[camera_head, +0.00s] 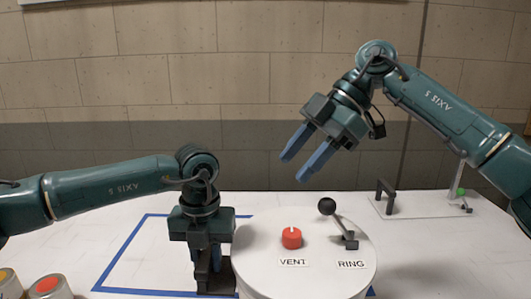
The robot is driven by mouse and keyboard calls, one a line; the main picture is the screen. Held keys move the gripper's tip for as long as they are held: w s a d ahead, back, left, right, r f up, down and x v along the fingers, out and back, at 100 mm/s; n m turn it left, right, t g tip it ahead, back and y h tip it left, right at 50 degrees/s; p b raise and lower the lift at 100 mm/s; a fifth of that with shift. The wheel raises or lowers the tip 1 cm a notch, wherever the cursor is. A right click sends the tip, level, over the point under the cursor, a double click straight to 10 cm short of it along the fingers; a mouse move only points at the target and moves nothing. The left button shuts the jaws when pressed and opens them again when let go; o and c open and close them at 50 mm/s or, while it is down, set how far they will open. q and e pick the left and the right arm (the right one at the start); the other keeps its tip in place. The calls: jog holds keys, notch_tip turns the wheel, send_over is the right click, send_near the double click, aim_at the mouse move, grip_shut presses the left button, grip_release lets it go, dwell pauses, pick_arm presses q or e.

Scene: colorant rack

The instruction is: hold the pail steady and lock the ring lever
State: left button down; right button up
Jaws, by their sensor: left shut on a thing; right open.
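The white pail (318,280) stands at the front centre of the table, cut off by the bottom edge. Its lid carries a red knob (291,238) marked VENT and the ring lever (338,222), a rod with a black ball end, beside the word RING. The lever tilts up and left from its dark base. My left gripper (214,275) points down at the pail's left side, shut on what looks like a dark side handle of the pail; the contact is partly hidden. My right gripper (294,168) is open and empty, in the air above and behind the lid.
A blue tape outline (128,255) marks the table left of and behind the pail. Two small cans (48,287) stand at the front left. A clear plate with a black handle (387,196) and a green-tipped stand (460,192) is at the back right.

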aim_at(329, 198)
jog(key=d+m+h, duration=0.1)
jog(key=h, duration=0.1)
jog(key=s+d+r+m+t+h, duration=0.1)
jog(key=d+m+h, duration=0.1)
jog(key=h, duration=0.1)
jog(key=s+d+r+m+h, duration=0.1)
jog(key=m+h, duration=0.1)
jog(key=shift+s+d, duration=0.15)
jog(key=shift+s, duration=0.1)
jog(key=shift+d+f+h, duration=0.1)
jog(key=shift+f+h, duration=0.2)
jog(key=shift+f, duration=0.25)
notch_tip(329, 198, down, 9)
jog(key=c, duration=1)
jog(key=shift+r, duration=0.1)
